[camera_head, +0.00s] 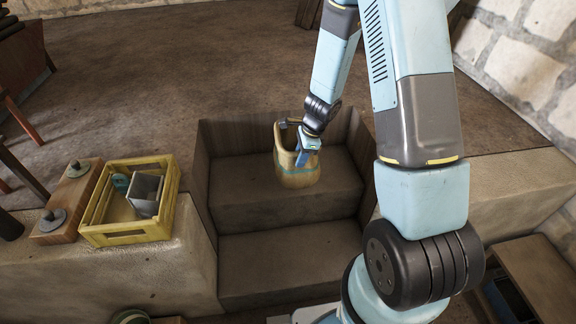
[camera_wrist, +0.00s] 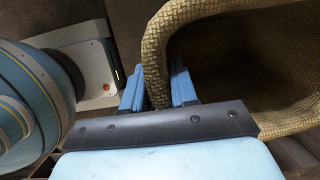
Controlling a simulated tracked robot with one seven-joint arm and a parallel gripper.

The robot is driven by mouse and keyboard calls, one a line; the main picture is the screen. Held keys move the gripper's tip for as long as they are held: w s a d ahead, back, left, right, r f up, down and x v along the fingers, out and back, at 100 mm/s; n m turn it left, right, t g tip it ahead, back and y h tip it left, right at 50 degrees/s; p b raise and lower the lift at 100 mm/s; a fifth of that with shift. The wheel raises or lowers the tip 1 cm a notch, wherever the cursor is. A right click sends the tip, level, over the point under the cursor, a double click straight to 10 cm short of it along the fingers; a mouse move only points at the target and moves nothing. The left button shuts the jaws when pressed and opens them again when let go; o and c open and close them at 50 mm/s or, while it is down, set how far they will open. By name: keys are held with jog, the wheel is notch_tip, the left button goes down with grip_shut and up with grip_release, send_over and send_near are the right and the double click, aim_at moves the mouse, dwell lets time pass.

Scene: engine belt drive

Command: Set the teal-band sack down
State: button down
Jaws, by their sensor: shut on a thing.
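The teal-band sack (camera_head: 297,178) is a tan woven bag with an open top and a teal stripe around its lower part. It is upright in the stepped recess in the head view. My gripper (camera_head: 303,157) is shut on the sack's near rim. In the wrist view the blue fingers of my gripper (camera_wrist: 157,88) lie on both sides of the woven rim, and the open mouth of the sack (camera_wrist: 205,20) spreads to the right. I cannot tell whether the sack's bottom touches the step.
The upper step (camera_head: 245,190) has free room left of the sack. The lower step (camera_head: 290,262) is bare. A yellow crate (camera_head: 128,233) with a grey box stands on the ledge at left, beside a wooden board with metal weights (camera_head: 68,205). Recess walls stand close around.

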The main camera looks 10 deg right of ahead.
jog(key=w+a+f, duration=0.1)
jog(key=w+f, duration=0.2)
jog(key=w, duration=0.1)
jog(key=w+a+f, duration=0.1)
jog(key=w+f, duration=0.2)
jog(key=w, duration=0.1)
jog(key=w+a+f, duration=0.1)
jog(key=w+f, duration=0.2)
jog(key=shift+w+f, duration=0.15)
jog(key=shift+w, duration=0.25)
jog(key=shift+f, duration=1.5)
jog(key=c, duration=0.9)
grip_release()
